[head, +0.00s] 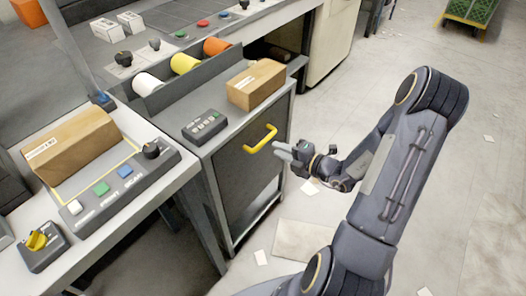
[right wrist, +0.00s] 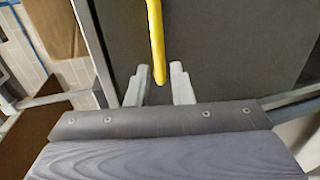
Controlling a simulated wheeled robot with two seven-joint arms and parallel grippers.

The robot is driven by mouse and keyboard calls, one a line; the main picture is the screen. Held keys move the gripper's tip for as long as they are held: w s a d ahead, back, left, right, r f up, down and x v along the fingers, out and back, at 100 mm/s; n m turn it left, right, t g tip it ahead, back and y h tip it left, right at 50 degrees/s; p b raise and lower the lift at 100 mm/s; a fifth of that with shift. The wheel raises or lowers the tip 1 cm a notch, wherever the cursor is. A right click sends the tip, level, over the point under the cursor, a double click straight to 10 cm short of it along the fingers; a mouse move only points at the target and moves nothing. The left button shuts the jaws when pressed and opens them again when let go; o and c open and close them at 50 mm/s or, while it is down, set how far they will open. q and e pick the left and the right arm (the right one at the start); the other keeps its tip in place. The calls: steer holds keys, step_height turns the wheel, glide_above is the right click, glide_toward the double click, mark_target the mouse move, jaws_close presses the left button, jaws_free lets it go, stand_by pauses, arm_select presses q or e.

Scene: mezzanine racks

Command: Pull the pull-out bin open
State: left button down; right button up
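The pull-out bin (head: 243,165) is a dark grey front panel in a light frame, below a counter. It looks closed. Its yellow handle (head: 261,139) is a bar on the upper part of the panel. My right gripper (head: 280,150) is just in front of the handle at its right end. In the right wrist view the two pale fingers (right wrist: 163,85) are apart, and the end of the yellow handle (right wrist: 157,50) shows at and beyond the gap between their tips. I cannot tell whether they touch it. My left gripper is not in view.
A cardboard box (head: 256,84) and a grey button box (head: 205,125) sit on the counter above the bin. A table at left holds another cardboard box (head: 70,147) and a button panel (head: 125,180). Open floor (head: 450,140) lies to the right, with scattered paper scraps.

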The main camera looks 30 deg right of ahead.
mark_target(262, 142)
steer(key=x, duration=0.7)
steer(key=shift+w+a+b, duration=0.2)
steer(key=shift+b, duration=0.15)
jaws_close()
